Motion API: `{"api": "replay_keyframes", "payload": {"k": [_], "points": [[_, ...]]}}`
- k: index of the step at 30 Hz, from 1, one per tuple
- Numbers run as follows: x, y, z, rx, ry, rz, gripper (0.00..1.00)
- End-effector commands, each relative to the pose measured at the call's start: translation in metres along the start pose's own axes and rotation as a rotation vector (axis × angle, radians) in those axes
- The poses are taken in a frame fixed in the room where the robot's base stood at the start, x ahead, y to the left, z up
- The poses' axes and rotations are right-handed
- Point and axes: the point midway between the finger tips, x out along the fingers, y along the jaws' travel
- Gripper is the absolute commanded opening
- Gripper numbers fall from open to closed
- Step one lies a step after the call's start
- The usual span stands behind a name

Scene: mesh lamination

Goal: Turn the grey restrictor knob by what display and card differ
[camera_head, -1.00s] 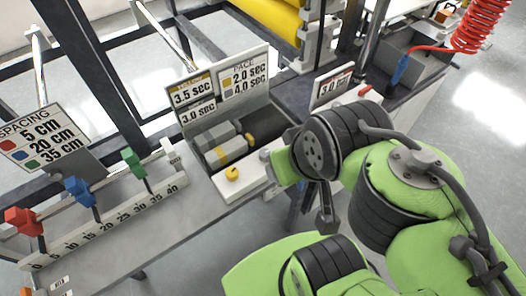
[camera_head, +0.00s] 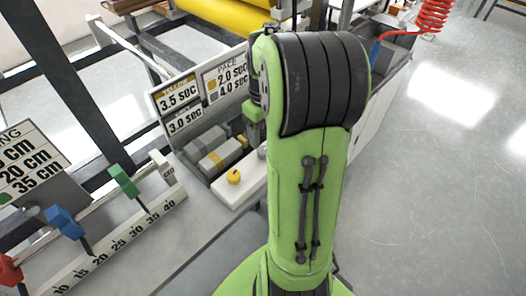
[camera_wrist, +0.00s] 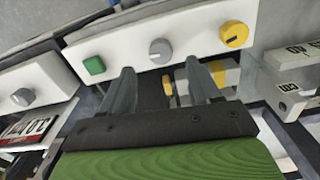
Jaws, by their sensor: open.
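In the wrist view my gripper (camera_wrist: 160,67) is open, its two fingers apart and empty. A grey knob (camera_wrist: 160,50) on a white panel (camera_wrist: 200,37) lies just beyond and between the fingertips; I see no contact. A second grey knob (camera_wrist: 23,97) is on another white panel at far left; I cannot tell which one is the restrictor. In the head view a board reads 3.5 sec (camera_head: 179,95), with 3.0 sec (camera_head: 185,121) below. The PACE card (camera_head: 224,77) beside it reads 2.0 sec and 4.0 sec.
A green square button (camera_wrist: 94,65) and a yellow knob (camera_wrist: 233,34) flank the grey knob. A red-headed sign (camera_wrist: 25,128) is upside down at left, partly cut off. In the head view, a spacing ruler (camera_head: 120,245) with coloured clamps runs along the left bench. Floor is clear at right.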

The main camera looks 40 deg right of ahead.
Motion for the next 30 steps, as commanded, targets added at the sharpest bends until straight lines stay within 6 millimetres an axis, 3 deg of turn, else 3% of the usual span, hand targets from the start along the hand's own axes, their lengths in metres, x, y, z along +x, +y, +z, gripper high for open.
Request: {"api": "replay_keyframes", "payload": {"k": [1, 3, 7, 18, 27, 30], "points": [[0.017, -0.001, 0.001, 0.000, -0.004, -0.003, 0.62], [0.033, 0.000, 0.001, 0.000, -0.002, -0.002, 0.62], [0.054, 0.000, 0.000, 0.001, -0.001, -0.001, 0.62], [0.062, 0.000, 0.000, 0.000, 0.001, 0.001, 0.62], [0.062, 0.000, 0.000, 0.000, 0.001, 0.001, 0.16], [0.061, 0.000, 0.000, 0.001, 0.001, 0.001, 0.06]]}}
